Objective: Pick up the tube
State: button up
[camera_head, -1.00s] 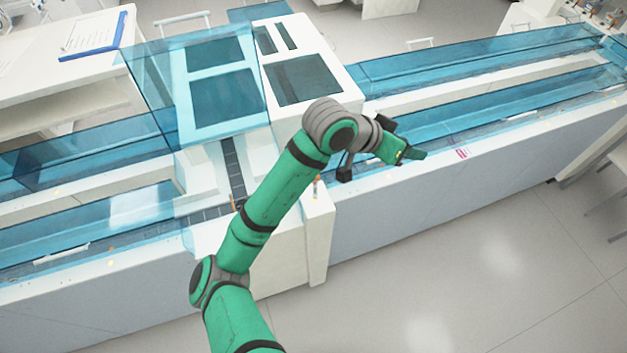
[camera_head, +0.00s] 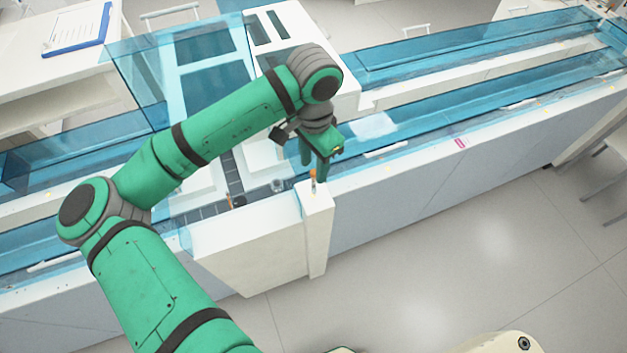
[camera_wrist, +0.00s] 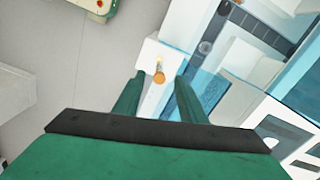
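A small tube with an orange cap (camera_head: 313,174) stands upright on the end of a white ledge (camera_head: 318,205) that juts out from the track's front. In the wrist view the tube's orange top (camera_wrist: 159,77) shows just beyond and between my fingertips. My gripper (camera_head: 313,170) points down over the ledge, close to the tube. In the wrist view its two green fingers (camera_wrist: 157,84) are apart with a gap between them and nothing held. Whether a finger touches the tube cannot be told.
Blue transparent covers (camera_head: 450,95) run along the track. A white machine housing (camera_head: 290,60) stands behind my arm. The floor in front (camera_head: 440,250) is clear.

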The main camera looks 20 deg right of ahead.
aim_at(314, 171)
jog(key=shift+f, duration=4.1)
jog(key=c, duration=0.9)
jog(key=shift+s, duration=0.1)
grip_shut()
jog(key=shift+r, duration=0.2)
jog(key=shift+r, duration=0.25)
notch_tip(314, 171, up, 2)
jog(key=shift+r, duration=0.1)
jog(key=s+a+r, duration=0.3)
jog(key=s+r, duration=0.7)
jog(key=s, duration=0.3)
jog(key=shift+s+a, duration=0.25)
jog(key=shift+a, duration=0.15)
